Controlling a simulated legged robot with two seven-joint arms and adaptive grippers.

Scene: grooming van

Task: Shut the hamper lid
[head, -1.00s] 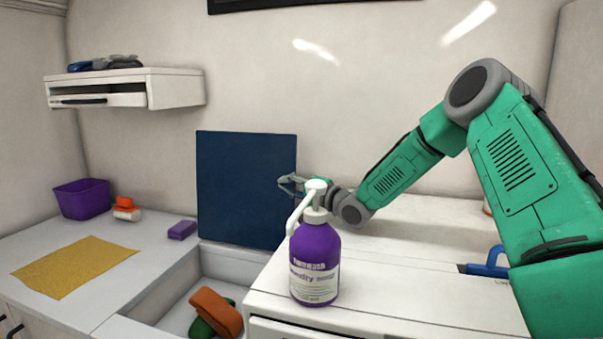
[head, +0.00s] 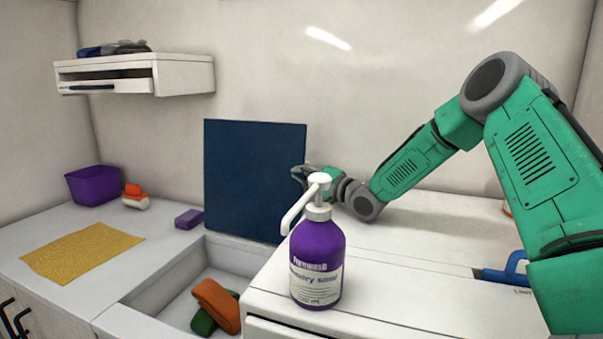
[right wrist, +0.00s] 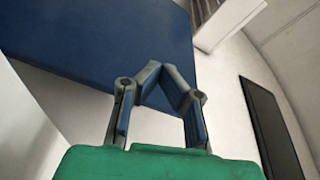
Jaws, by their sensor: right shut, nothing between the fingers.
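The hamper lid (head: 250,180) is a dark blue panel standing upright and open at the back of the white hamper. The hamper's opening (head: 180,285) shows below it, with an orange and a green cloth inside. My right gripper (head: 300,173) is shut and empty at the lid's right edge in the head view; I cannot tell whether it touches. In the right wrist view the lid (right wrist: 110,40) fills the upper left, beyond the shut fingertips (right wrist: 165,75). The purple soap bottle partly hides my wrist. My left gripper is not in view.
The purple pump bottle (head: 317,262) stands on the white counter (head: 400,285) in front of my right wrist. A blue-handled tool (head: 508,270) lies at right. A yellow cloth (head: 82,250), purple bin (head: 92,186) and purple block (head: 188,219) sit left. A wall shelf (head: 135,75) is above.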

